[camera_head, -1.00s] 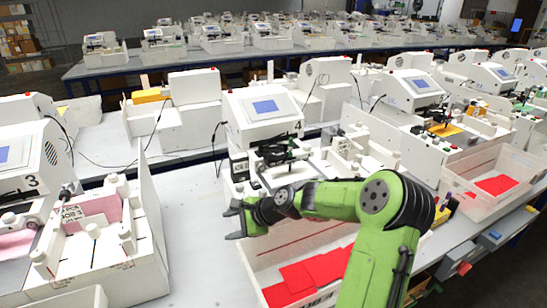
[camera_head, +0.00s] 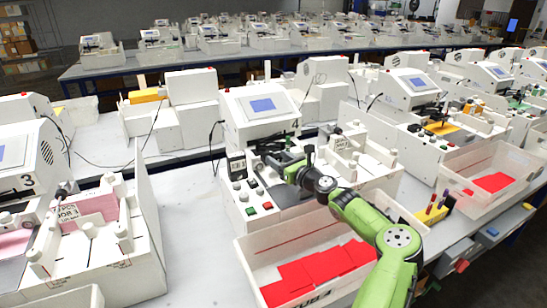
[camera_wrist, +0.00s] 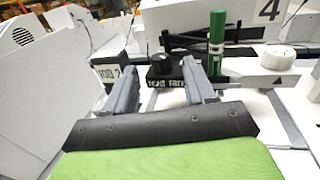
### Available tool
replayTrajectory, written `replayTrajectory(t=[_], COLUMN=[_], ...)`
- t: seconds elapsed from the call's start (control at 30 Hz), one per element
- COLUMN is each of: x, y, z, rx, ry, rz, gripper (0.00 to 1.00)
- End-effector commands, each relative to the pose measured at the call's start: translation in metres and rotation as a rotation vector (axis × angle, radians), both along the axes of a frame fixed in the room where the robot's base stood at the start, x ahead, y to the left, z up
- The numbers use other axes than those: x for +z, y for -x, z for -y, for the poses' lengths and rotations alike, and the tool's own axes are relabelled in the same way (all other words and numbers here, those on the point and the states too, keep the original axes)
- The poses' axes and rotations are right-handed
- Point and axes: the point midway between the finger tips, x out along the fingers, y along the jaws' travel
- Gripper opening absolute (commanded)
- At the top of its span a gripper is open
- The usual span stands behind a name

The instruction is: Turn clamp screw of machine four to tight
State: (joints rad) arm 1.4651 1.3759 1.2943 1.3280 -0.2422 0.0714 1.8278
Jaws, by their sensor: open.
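Machine four (camera_head: 255,118), a white unit with a blue screen and a "4", stands at the middle of the head view; the "4" (camera_wrist: 268,10) also shows in the wrist view. In the wrist view a small black knob (camera_wrist: 161,62), which looks like the clamp screw, sits on the black pen carriage beside an upright green pen (camera_wrist: 217,42). My gripper (camera_wrist: 158,78) is open, its two grey fingers pointing at the carriage, with the knob framed between them. In the head view my gripper (camera_head: 279,165) is at the machine's front and hides the carriage. I cannot tell whether the fingers touch the knob.
A white knob (camera_wrist: 278,57) is right of the pen. A panel with green and red buttons (camera_head: 252,198) is on the machine's front. A bin of red sheets (camera_head: 243,252) stands below my arm. Machine three (camera_head: 30,155) is at the left, with bare table between.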

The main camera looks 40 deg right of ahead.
Motion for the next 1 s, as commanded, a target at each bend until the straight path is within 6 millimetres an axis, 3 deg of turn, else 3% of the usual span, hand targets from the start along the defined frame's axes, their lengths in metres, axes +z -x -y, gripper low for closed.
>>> replayTrajectory(t=[0.03, 0.2, 0.5, 0.83, 1.0], x=[-0.001, 0.000, 0.000, 0.000, 0.000], y=[-0.012, -0.031, -0.033, -0.033, -0.033], z=[0.000, 0.001, 0.002, 0.002, 0.001], rx=[0.001, 0.001, 0.000, 0.001, -0.003], ry=[-0.001, 0.001, 0.001, 0.001, 0.001], rz=[0.000, 0.000, -0.001, -0.001, -0.002], gripper=[0.54, 0.54, 0.53, 0.02, 0.00])
